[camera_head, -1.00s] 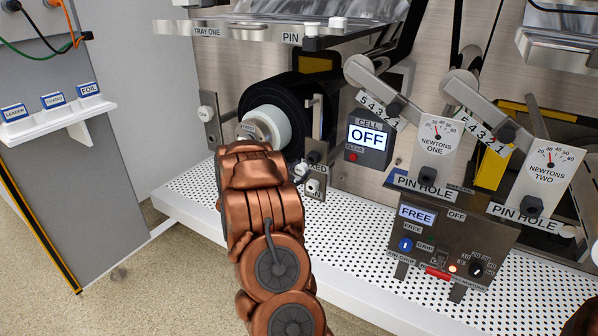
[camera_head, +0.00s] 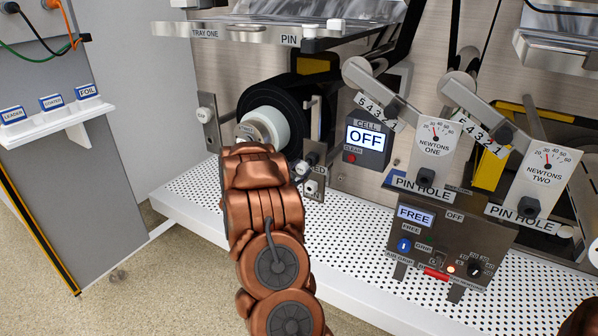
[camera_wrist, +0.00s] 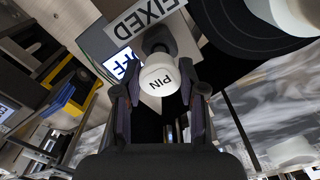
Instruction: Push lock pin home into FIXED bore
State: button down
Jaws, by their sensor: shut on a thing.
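The lock pin (camera_wrist: 158,80), a white round knob marked PIN, sits between my gripper's fingers in the wrist view. My gripper (camera_wrist: 161,95) is shut on it, one dark finger on each side. Its dark shank meets the plate under the FIXED label (camera_wrist: 144,12); how deep it sits in the bore cannot be told. The dark bracket plate (camera_head: 315,176) with the partly covered FIXED label shows just right of my arm.
A black roll with a white core (camera_head: 268,122) is close behind my wrist. The CELL box (camera_head: 367,137) reading OFF stands right of the bracket. The control box reading FREE (camera_head: 416,216) is further right. The perforated white shelf (camera_head: 345,235) between is clear.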

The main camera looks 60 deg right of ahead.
jog(key=shift+d+p, duration=0.35)
jog(key=shift+d, duration=0.9)
jog(key=c, duration=0.6)
grip_release()
jog(key=shift+a, duration=0.1)
jog(key=a, duration=1.1)
jog(key=shift+s+a, duration=0.2)
jog(key=shift+a, duration=0.2)
